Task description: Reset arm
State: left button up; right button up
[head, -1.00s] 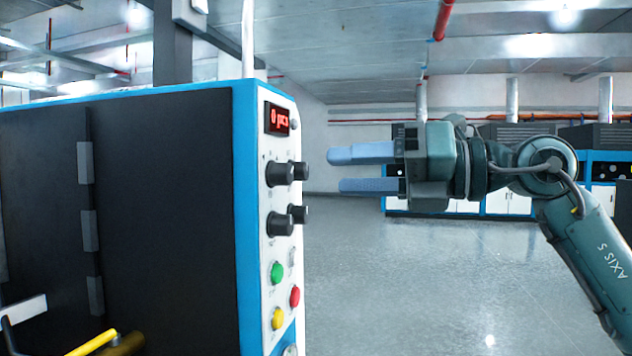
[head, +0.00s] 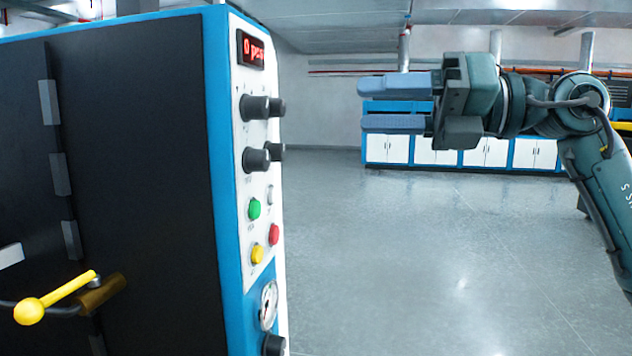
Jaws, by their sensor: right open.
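My right gripper (head: 392,103) is open and empty, with two blue fingers pointing left, one above the other. It hangs in free air to the right of the machine's control panel (head: 245,190), apart from the knobs. The arm comes in from the right edge. My left gripper is not in the head view.
The dark machine cabinet (head: 140,150) with blue edges fills the left side. Its panel has a red display (head: 252,50), black knobs (head: 256,107) and coloured buttons. A yellow-handled lever (head: 55,298) sticks out low. White-doored cabinets (head: 435,150) stand far back. The floor between is clear.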

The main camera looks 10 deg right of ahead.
jog(key=w+f+m+t+h+p, duration=0.25)
jog(key=f+m+t, duration=0.45)
jog(key=f+m, duration=0.75)
jog(key=w+f+m+t+h+p, duration=0.25)
jog(key=f+m+t, duration=0.45)
jog(key=f+m, duration=0.75)
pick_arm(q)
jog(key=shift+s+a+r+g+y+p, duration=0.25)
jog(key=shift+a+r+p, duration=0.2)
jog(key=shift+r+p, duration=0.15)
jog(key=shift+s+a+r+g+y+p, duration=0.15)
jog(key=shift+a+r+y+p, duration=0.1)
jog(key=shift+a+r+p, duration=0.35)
pick_arm(e)
jog(key=s+d+f+m+g+h, duration=0.1)
jog(key=s+f+m+g+h, duration=0.3)
jog(key=s+f, duration=0.6)
jog(key=s+f+m+g+h, duration=0.4)
jog(key=s+f, duration=0.6)
jog(key=f, duration=0.8)
jog(key=m+g, duration=0.1)
jog(key=m, duration=0.1)
jog(key=shift+s+d+f+m, duration=0.25)
jog(key=shift+s+d+m, duration=0.05)
jog(key=shift+s+d, duration=0.1)
